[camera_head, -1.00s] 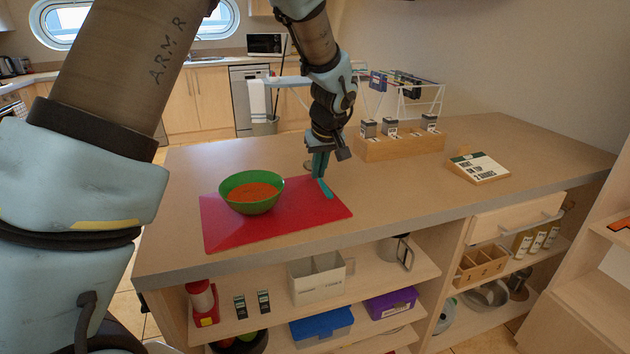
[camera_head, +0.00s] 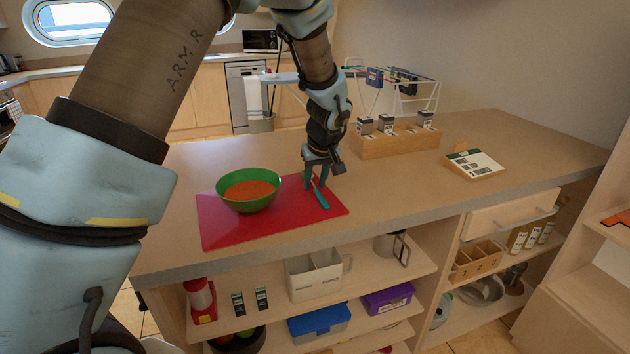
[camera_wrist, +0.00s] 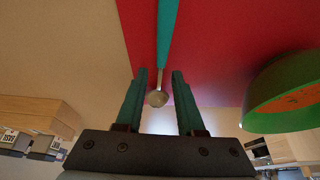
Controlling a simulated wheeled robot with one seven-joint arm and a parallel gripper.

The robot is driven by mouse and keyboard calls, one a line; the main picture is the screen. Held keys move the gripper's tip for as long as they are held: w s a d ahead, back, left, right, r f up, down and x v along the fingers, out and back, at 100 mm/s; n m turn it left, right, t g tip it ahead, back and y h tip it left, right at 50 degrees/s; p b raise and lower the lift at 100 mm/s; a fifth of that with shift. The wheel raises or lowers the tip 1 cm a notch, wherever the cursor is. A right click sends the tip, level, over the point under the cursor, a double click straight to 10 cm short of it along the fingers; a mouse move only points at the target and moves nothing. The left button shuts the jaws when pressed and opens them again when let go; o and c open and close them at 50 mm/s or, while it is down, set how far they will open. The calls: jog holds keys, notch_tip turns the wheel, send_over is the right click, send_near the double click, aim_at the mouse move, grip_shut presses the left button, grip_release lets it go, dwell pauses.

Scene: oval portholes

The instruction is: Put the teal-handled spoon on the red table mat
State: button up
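The teal-handled spoon (camera_head: 321,198) lies at the right end of the red table mat (camera_head: 270,222), its handle over the mat toward the counter's front. In the wrist view the teal handle (camera_wrist: 167,35) runs over the red mat (camera_wrist: 215,40), and the grey spoon bowl (camera_wrist: 157,98) shows between my fingers, near the mat's edge. My gripper (camera_head: 316,187) is just above the spoon. Its two teal fingers are apart, with a gap on both sides of the spoon (camera_wrist: 160,85). Whether the whole spoon rests flat is hard to tell.
A green bowl (camera_head: 249,203) with orange contents stands on the mat, left of my gripper; it is close on the right in the wrist view (camera_wrist: 285,100).

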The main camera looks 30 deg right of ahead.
jog(key=shift+r, duration=0.1)
jog(key=b+v, duration=0.2)
jog(key=v, duration=1)
